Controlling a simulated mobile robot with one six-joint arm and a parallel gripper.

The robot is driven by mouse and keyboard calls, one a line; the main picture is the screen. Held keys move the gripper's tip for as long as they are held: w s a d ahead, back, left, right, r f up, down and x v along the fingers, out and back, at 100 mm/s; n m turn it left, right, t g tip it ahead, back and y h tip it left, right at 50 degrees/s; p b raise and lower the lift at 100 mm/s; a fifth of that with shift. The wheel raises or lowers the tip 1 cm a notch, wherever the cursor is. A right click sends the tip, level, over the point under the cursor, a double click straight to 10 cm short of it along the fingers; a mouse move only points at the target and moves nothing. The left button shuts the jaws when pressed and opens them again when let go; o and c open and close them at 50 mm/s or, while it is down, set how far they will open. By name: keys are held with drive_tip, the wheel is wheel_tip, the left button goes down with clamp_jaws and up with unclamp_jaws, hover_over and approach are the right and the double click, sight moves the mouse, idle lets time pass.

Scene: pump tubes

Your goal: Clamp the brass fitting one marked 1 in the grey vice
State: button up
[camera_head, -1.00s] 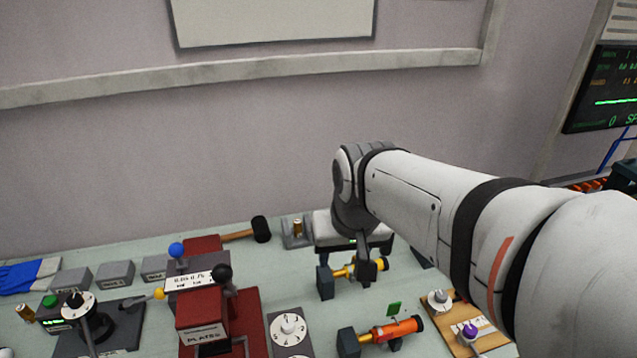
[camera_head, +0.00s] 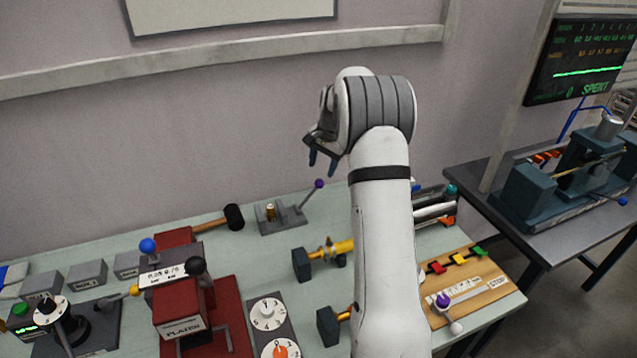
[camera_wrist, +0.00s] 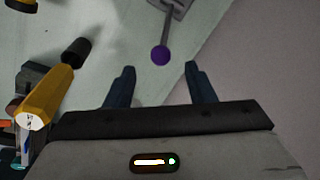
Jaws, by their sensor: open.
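The grey vice (camera_head: 288,218) stands at the back of the bench. A small brass fitting (camera_head: 270,212) stands upright at its left part; its marking is too small to read, and I cannot tell how tightly it is held. The vice's lever tilts up to the right and ends in a purple ball (camera_head: 318,184). My gripper (camera_head: 322,165) is open and empty, pointing down above the lever. In the wrist view the purple ball (camera_wrist: 160,55) shows between and beyond the open fingers (camera_wrist: 162,82), with part of the vice (camera_wrist: 172,5) at the top edge.
A black-headed mallet (camera_head: 233,216) lies left of the vice. A yellow tube (camera_head: 335,249) on a dark block is in front. A red press (camera_head: 190,310) and a dial panel (camera_head: 267,313) stand nearer. A wooden board (camera_head: 470,285) lies at right.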

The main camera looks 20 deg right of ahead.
sight(320, 180)
drive_tip(key=shift+w+d+f, duration=0.3)
drive_tip(key=shift+w+f, duration=0.1)
drive_tip(key=shift+f, duration=0.35)
drive_tip(key=f, duration=0.2)
drive_tip(key=f+p, duration=0.1)
drive_tip(key=f, duration=0.1)
drive_tip(key=w+f+p, duration=0.1)
drive_tip(key=f, duration=0.2)
drive_tip(key=shift+w+a+f, duration=0.1)
drive_tip(key=shift+a, duration=0.3)
drive_tip(key=shift+c, duration=0.6)
clamp_jaws()
